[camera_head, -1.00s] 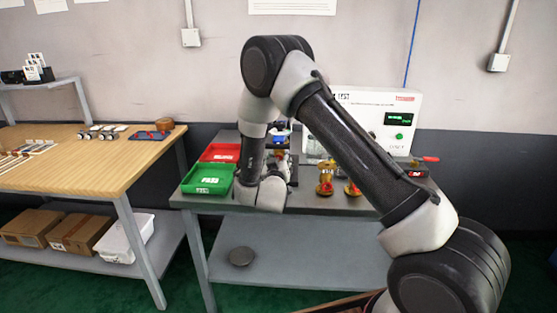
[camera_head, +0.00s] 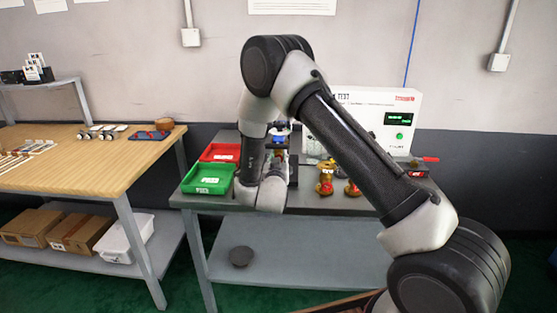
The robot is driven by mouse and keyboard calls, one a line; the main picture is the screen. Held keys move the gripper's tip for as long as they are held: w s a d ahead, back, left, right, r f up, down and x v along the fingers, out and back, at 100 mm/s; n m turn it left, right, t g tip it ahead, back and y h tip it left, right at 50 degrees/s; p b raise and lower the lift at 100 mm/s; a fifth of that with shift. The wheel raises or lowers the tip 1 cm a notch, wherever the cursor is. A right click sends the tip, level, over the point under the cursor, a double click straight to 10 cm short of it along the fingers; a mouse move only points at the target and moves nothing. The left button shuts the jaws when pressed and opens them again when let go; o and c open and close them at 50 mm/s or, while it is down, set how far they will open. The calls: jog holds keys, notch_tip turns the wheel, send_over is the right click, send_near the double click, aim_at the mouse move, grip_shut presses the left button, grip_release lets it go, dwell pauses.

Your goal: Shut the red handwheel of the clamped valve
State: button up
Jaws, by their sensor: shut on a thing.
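The clamped valve (camera_head: 281,154) shows only as a small brass-coloured patch behind my wrist, on the grey bench. Its red handwheel cannot be made out; my wrist and forearm hide it. My gripper (camera_head: 281,168) is at the clamped valve, mostly hidden behind my own wrist. Its fingers are too small and covered to see clearly, but it is closed on the handwheel there. How far the wheel is turned cannot be seen.
A red bin (camera_head: 220,152) and a green bin (camera_head: 208,178) stand left of my wrist. Two loose brass valves, one here (camera_head: 325,180), stand to the right. A white test unit (camera_head: 385,120) is behind. A wooden table (camera_head: 75,170) stands at the left.

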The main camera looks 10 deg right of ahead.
jog(key=m, duration=0.4)
jog(key=shift+m, duration=0.3)
jog(key=m, duration=0.4)
jog(key=shift+d+f+m, duration=0.1)
jog(key=shift+m, duration=0.2)
jog(key=m, duration=0.4)
jog(key=shift+m, duration=0.3)
jog(key=shift+s+d+f+m, duration=0.1)
jog(key=shift+m, duration=2.1)
jog(key=o, duration=1)
